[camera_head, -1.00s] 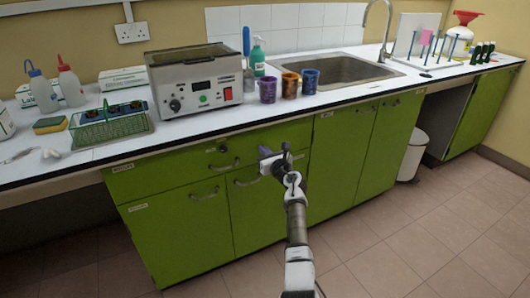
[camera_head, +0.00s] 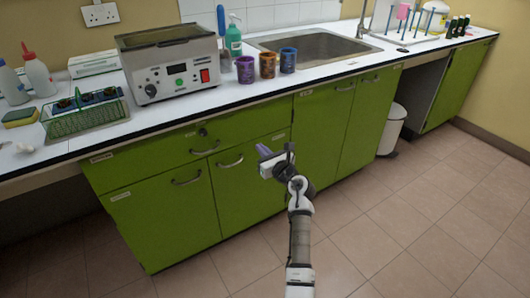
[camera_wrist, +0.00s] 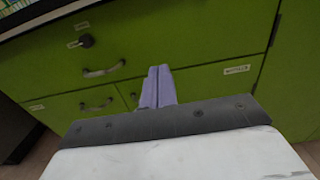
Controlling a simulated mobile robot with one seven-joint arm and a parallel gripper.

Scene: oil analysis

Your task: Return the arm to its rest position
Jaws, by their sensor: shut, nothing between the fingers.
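My gripper (camera_head: 265,150) is in front of the green cabinet doors, below the worktop edge, with my arm reaching up from the bottom of the head view. In the wrist view my gripper (camera_wrist: 158,72) shows two pale purple fingers side by side, shut, with nothing between them. They point at the green cabinet front (camera_wrist: 200,45) with its drawer and handles. I cannot tell the exact gap between the fingertips and the cabinet.
The white worktop (camera_head: 215,103) holds a metal bath unit (camera_head: 170,70), three coloured cups, including a purple cup (camera_head: 245,70), and a green wire rack (camera_head: 85,118). A sink (camera_head: 315,45) lies behind. A white bin (camera_head: 392,128) stands right. Tiled floor (camera_head: 420,220) is clear.

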